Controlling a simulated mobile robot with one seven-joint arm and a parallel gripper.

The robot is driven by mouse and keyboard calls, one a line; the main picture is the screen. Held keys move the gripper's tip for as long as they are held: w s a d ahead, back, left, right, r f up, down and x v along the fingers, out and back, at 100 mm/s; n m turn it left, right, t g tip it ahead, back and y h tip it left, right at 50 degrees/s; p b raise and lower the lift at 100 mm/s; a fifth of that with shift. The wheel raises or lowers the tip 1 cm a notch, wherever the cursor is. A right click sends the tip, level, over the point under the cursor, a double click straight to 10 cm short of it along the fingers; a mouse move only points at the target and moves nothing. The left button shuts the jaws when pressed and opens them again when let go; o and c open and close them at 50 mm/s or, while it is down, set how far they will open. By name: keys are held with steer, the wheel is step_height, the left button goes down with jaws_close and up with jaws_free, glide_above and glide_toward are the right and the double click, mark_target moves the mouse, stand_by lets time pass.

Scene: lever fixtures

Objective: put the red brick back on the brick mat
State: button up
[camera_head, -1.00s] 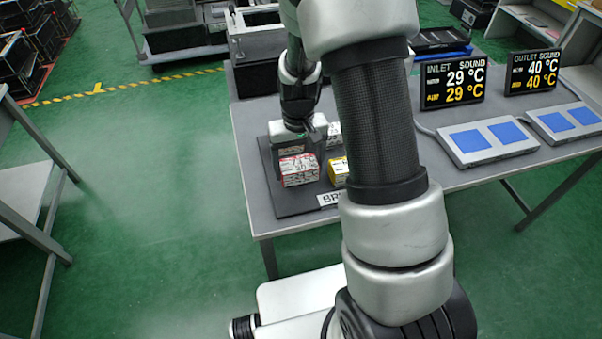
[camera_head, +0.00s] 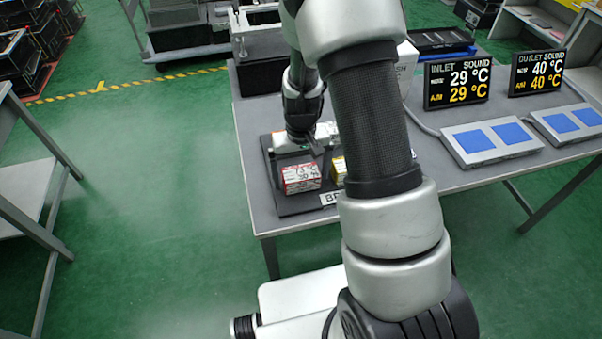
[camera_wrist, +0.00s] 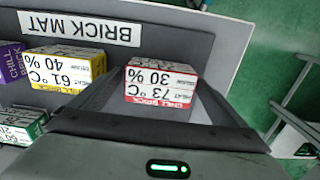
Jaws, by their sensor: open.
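The red brick (camera_head: 301,178), a white-labelled box with red edges, sits on the front-left part of the dark brick mat (camera_head: 300,207). In the wrist view the red brick (camera_wrist: 161,84) rests flat, its label reading 73 °C and 30 %. My gripper (camera_head: 303,150) is just behind and above the red brick in the head view. In the wrist view my gripper (camera_wrist: 158,90) is open, with one finger to each side of the brick and visible gaps. The brick's underside is hidden.
A yellow brick (camera_wrist: 66,68), a purple brick (camera_wrist: 13,62) and a green brick (camera_wrist: 22,125) stand on the mat to the left in the wrist view. The BRICK MAT label (camera_wrist: 80,28) lies beyond. Display signs (camera_head: 457,80) and blue-topped pads (camera_head: 490,140) stand farther right.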

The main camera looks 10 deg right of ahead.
steer(key=shift+r, duration=0.1)
step_height(320, 180, up, 12)
steer(key=p, duration=0.1)
step_height(320, 180, up, 13)
steer(key=t, duration=0.2)
glide_above(301, 172)
steer(key=s, duration=0.6)
steer(key=s+r+t+p, duration=0.3)
steer(key=s+r+p, duration=0.1)
steer(key=s+r, duration=0.8)
steer(key=shift+s+r+t+p, duration=0.2)
steer(key=shift+s+t+p, duration=0.1)
steer(key=shift+p, duration=0.1)
